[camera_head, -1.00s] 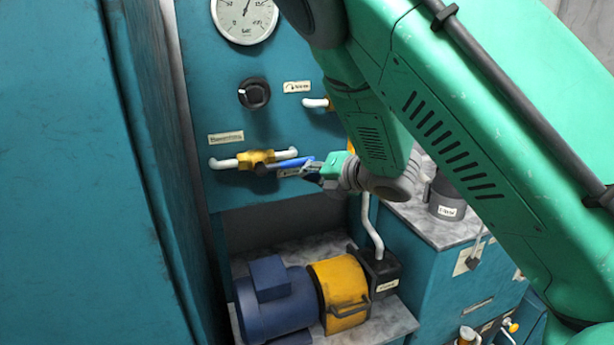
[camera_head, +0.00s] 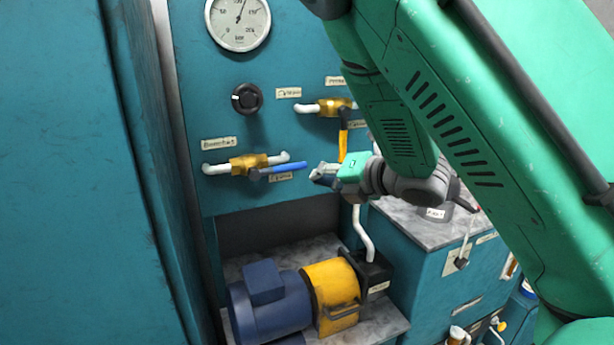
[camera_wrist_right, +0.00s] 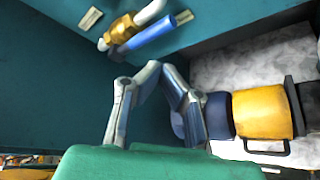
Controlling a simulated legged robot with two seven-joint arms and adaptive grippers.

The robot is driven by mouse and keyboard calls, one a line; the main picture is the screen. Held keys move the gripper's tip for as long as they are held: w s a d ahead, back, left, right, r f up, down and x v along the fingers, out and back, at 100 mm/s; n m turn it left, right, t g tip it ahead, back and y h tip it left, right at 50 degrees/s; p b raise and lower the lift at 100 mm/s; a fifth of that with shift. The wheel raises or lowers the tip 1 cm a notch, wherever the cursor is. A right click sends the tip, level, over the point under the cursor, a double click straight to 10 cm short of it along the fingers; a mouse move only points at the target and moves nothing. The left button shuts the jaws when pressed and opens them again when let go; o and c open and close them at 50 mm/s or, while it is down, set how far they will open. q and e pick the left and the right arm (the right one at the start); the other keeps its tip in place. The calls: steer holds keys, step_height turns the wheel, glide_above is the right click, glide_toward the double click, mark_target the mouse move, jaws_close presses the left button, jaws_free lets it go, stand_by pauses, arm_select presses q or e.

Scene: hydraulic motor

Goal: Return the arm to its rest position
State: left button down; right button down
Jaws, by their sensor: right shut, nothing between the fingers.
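My green right arm comes in from the upper right in the head view. My right gripper (camera_head: 316,173) is shut and empty, just right of the blue handle (camera_head: 280,169) with a small gap between them. The blue handle lies roughly horizontal on a brass valve (camera_head: 248,163) in a white pipe. In the right wrist view, the grey fingers (camera_wrist_right: 155,68) meet with nothing held, and the blue handle (camera_wrist_right: 155,32) shows beyond them. My left gripper is in neither view.
A teal panel carries a gauge (camera_head: 239,18), a black knob (camera_head: 246,98) and a second valve with a yellow handle (camera_head: 343,140), close above the gripper. Below stand a blue motor (camera_head: 265,303) and a yellow housing (camera_head: 333,292). A teal cabinet (camera_head: 75,180) fills the left.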

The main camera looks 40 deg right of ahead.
steer(key=shift+s+d+f, duration=0.1)
steer(key=shift+s+d, duration=0.05)
steer(key=shift+d, duration=0.2)
steer(key=shift+a, duration=0.2)
steer(key=s+a+f+m+g+h, duration=0.1)
steer(key=s+a+f+m+g, duration=0.15)
steer(key=f+m, duration=0.6)
steer(key=s+a+f+m+g+h, duration=0.1)
steer(key=s+f+m+g, duration=0.25)
steer(key=f, duration=1.05)
steer(key=s+a+f+m+g, duration=0.3)
steer(key=s+f+m, duration=0.4)
steer(key=s, duration=0.3)
steer(key=s+a+f+m+g, duration=0.4)
steer(key=s+f+m, duration=0.3)
steer(key=s, duration=0.4)
steer(key=shift+s+a+f, duration=0.2)
steer(key=shift+a+f, duration=0.5)
steer(key=shift+a, duration=0.05)
